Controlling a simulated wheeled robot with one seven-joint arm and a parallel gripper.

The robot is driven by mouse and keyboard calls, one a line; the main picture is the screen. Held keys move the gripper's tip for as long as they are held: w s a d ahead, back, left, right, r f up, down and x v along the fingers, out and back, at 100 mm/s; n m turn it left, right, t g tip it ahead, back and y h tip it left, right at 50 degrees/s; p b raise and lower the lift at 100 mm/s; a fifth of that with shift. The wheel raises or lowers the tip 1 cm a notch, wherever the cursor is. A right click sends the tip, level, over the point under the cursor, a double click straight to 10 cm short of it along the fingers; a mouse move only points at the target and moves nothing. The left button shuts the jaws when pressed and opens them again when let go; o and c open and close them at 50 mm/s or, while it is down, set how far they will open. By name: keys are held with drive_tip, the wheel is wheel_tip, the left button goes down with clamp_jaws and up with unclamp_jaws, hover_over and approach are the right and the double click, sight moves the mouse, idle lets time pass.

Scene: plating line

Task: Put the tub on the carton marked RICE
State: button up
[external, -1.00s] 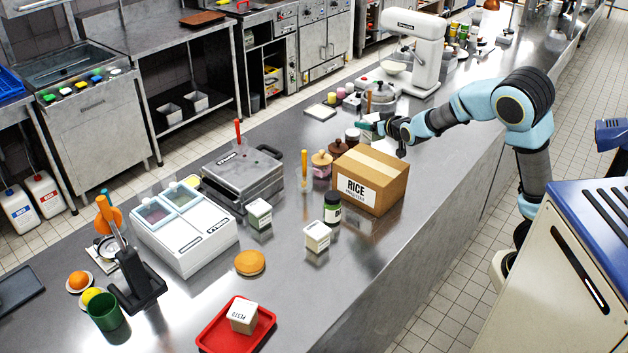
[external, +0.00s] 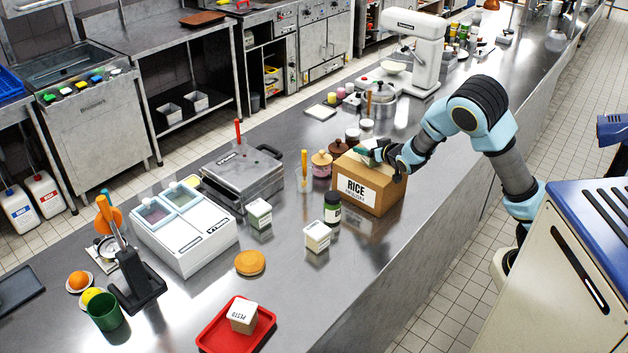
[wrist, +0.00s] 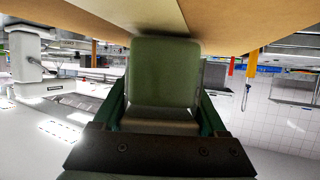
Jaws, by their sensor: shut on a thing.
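The carton marked RICE (external: 360,196) is a brown box with a white label and pale tape, on the steel counter. The carton's brown, taped top (wrist: 240,22) fills the upper edge there, close against the tub.
A mixer (external: 415,55) is behind. The counter (external: 385,265) is clear at front right.

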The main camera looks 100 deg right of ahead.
drive_tip(key=shift+f, duration=0.15)
drive_tip(key=o, duration=1.5)
